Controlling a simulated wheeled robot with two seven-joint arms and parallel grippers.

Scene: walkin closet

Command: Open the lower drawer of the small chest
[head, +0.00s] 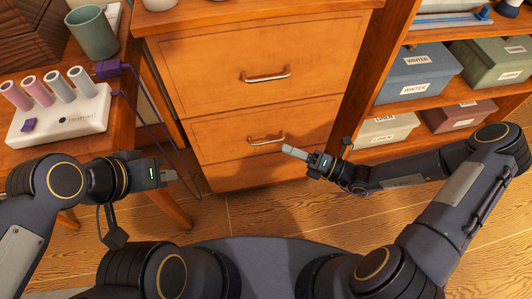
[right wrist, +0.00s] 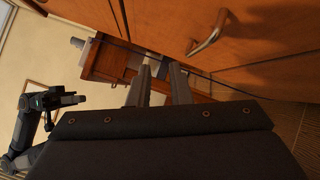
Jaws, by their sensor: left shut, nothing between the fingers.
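The small chest (head: 222,100) is orange wood and stands in the middle of the head view. Its upper drawer (head: 215,62) and lower drawer (head: 222,137) look shut, each with a metal bar handle. My right gripper (head: 288,149) is just right of and slightly below the lower drawer's handle (head: 266,140), apart from it. In the right wrist view its fingers (right wrist: 160,68) are spread with nothing between them, and a bar handle (right wrist: 208,36) lies beyond them to the upper right. My left gripper (head: 174,175) is shut and empty, left of the chest.
A wooden table (head: 122,128) at the left holds a white device (head: 60,122) with several tubes and a green cup (head: 93,32). A purple cable (head: 160,130) hangs between table and chest. At the right, a shelf holds labelled boxes (head: 417,74). Wooden floor lies in front.

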